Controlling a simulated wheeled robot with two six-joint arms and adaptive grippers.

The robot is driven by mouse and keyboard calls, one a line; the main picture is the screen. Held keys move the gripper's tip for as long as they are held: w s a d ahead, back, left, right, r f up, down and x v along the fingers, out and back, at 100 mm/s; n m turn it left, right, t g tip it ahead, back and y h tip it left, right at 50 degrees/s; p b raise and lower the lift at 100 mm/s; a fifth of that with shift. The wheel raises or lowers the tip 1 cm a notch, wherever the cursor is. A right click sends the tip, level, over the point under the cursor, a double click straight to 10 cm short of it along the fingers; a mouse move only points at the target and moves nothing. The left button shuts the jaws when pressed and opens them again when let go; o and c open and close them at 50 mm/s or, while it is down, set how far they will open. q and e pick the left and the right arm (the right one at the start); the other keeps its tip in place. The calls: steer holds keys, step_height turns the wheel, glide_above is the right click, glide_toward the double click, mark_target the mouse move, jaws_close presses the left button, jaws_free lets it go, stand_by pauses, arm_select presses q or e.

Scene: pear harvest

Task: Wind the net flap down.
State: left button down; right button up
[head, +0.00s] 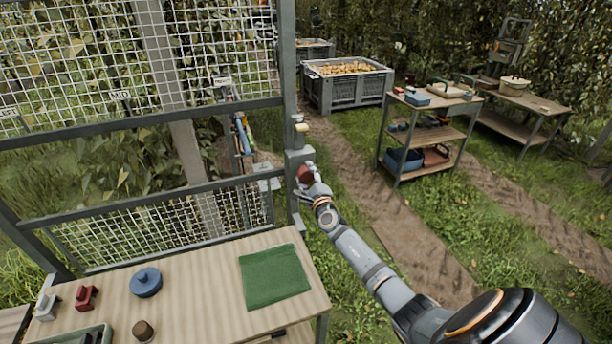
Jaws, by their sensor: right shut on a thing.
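The white net (90,60) fills the upper part of the grey frame (287,60) at the left, down to a crossbar. A lower net panel (170,228) hangs behind the table under a second bar. Between the two bars there is an open gap without net; I cannot tell which net part is the flap. A grey winder box (298,158) is on the frame's right post. My right gripper (307,182) is at its dark red handle (305,174), shut on it; the fingers are small and partly hidden. My left gripper is out of view.
A shelf cart (430,103) and a pear crate (346,82) stand farther back. Grass and a dirt path lie right of the post.

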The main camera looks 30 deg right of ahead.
steer(key=shift+f+n, duration=0.15)
steer(key=shift+n, duration=0.25)
steer(key=o, duration=1.2)
steer(key=v, duration=1.2)
steer(key=shift+d, duration=0.1)
